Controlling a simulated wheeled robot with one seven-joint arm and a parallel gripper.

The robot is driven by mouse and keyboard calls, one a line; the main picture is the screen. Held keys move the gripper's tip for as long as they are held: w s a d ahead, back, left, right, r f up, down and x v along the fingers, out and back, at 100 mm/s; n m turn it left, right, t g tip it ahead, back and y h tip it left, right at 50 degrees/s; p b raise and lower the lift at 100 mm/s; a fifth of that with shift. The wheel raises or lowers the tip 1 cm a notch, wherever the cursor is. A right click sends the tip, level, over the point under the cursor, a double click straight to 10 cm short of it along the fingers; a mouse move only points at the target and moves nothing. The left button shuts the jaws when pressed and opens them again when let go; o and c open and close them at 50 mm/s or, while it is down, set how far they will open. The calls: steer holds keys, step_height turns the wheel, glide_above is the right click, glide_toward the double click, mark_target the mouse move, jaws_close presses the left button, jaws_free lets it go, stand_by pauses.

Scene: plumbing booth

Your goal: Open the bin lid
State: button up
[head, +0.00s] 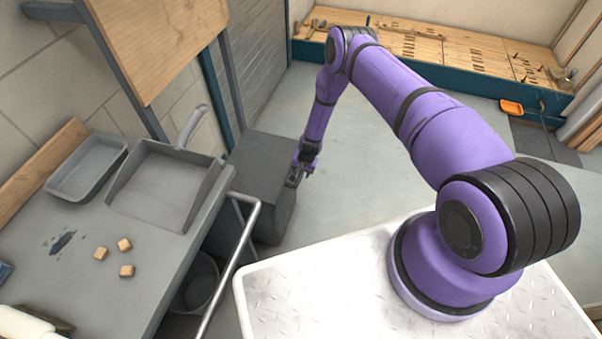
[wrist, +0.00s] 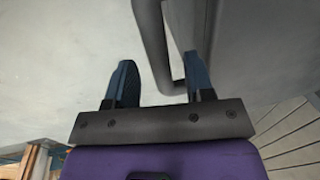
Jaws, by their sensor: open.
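The dark grey bin (head: 272,212) stands on the floor beyond the workbench. Its flat lid (head: 262,160) looks shut. My gripper (head: 303,176) is at the bin's right side, near the lid's edge. In the wrist view, my gripper (wrist: 160,62) is open, with one finger on each side of a dark grey looped handle (wrist: 153,45). The handle's bar runs between the fingers, and the right finger overlaps the loop's opening. I cannot tell whether either finger touches it. In the head view the handle is too small and covered to make out.
The workbench (head: 100,290) at left holds a dustpan (head: 165,190), a grey tray (head: 88,168) and several small wooden blocks (head: 126,271). A metal rail (head: 232,265) runs along its front. The floor (head: 350,170) right of the bin is clear.

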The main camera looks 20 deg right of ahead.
steer(key=shift+a+f, duration=0.1)
steer(key=shift+f, duration=0.6)
steer(key=shift+c, duration=0.3)
jaws_close()
steer(key=shift+r, duration=0.15)
